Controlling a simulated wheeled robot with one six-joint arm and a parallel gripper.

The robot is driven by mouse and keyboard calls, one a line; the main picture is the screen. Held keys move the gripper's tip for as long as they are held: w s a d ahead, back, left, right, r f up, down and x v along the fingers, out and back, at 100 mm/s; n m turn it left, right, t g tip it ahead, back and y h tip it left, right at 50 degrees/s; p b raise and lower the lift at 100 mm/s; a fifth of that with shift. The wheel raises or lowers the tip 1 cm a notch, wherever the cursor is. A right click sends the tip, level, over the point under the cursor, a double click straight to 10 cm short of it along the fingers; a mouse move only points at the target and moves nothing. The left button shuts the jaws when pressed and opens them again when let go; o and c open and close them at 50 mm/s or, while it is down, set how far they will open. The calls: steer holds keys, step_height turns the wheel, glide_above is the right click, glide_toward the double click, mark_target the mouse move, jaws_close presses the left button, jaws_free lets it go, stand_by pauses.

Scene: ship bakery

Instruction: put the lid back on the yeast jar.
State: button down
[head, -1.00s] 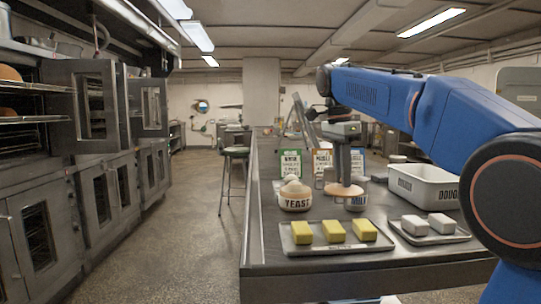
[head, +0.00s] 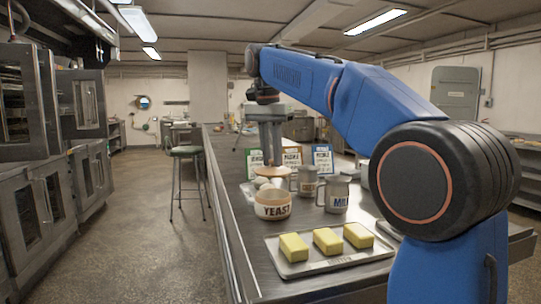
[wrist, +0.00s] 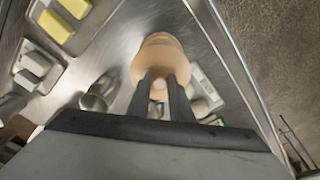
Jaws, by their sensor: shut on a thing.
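The yeast jar (head: 273,206), a round cream pot with a tan band lettered YEAST, stands upright on the steel counter. My gripper (head: 268,162) is shut on the knob of a tan, wood-coloured round lid (head: 266,174). The lid is held roughly level, above or just behind the jar in the head view and apart from it. In the wrist view my two fingers (wrist: 160,88) pinch the knob, and the lid (wrist: 146,66) hides most of what is below. A pale round form shows past its upper edge, probably the jar.
The milk mug (head: 337,197) and another mug (head: 306,182) stand right of the jar. White round things (head: 262,183) sit behind it. Several label cards (head: 322,160) stand further back. A tray (head: 340,262) of yellow butter blocks lies in front. A stool (head: 186,152) stands left of the counter.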

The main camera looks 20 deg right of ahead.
mark_target(271, 168)
steer(key=shift+f, duration=3.1)
steer(key=shift+f, duration=0.15)
steer(key=c, duration=1)
jaws_free()
steer(key=shift+r, duration=3.5)
